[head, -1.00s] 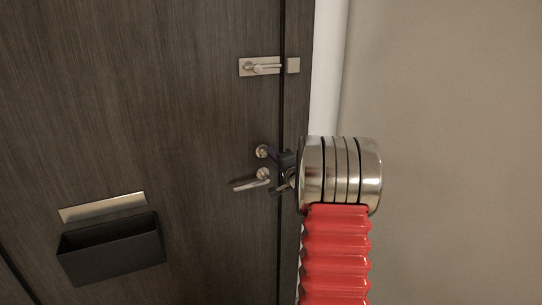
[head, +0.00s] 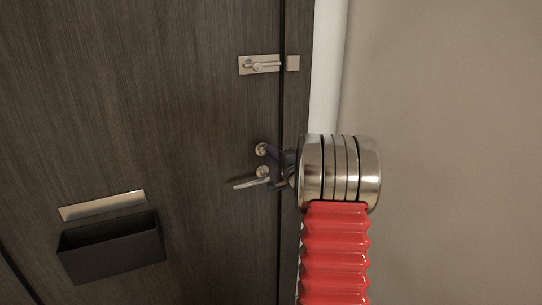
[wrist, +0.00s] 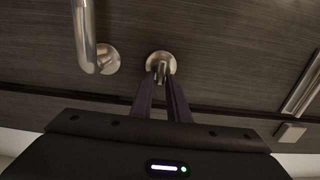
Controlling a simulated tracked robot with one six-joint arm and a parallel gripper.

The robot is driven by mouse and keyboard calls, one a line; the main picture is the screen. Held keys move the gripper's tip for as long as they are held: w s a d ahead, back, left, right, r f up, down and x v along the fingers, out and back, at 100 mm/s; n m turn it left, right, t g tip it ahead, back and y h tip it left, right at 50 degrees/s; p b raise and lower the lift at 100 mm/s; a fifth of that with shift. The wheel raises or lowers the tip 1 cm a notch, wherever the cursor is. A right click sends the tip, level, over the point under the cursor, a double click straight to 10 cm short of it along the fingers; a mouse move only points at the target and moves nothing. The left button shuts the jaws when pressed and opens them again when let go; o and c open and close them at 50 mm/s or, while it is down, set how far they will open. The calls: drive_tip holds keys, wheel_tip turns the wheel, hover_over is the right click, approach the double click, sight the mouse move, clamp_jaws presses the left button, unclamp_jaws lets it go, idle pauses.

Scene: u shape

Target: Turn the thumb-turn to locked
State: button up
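The thumb-turn is a small metal tab on a round plate (head: 261,149), on the dark wooden door above the lever handle (head: 250,183). In the wrist view the thumb-turn (wrist: 160,63) is straight ahead, with its tab between my fingertips. My gripper (head: 270,152) reaches the door from the right. In the wrist view the two dark fingers of my gripper (wrist: 161,79) lie close along both sides of the tab and appear shut on it. The fingers partly hide the tab, and its exact angle is hard to tell.
The lever handle is close beside my fingers, at left in the wrist view (wrist: 84,40). A slide bolt (head: 260,65) is higher on the door. A mail slot (head: 102,206) and black box (head: 110,249) are lower left. A plain wall (head: 450,150) stands at right.

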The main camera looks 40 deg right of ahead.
drive_tip(key=shift+o, duration=1.1)
drive_tip(key=shift+w+f, duration=0.1)
drive_tip(key=shift+f, duration=0.05)
drive_tip(key=v, duration=1.4)
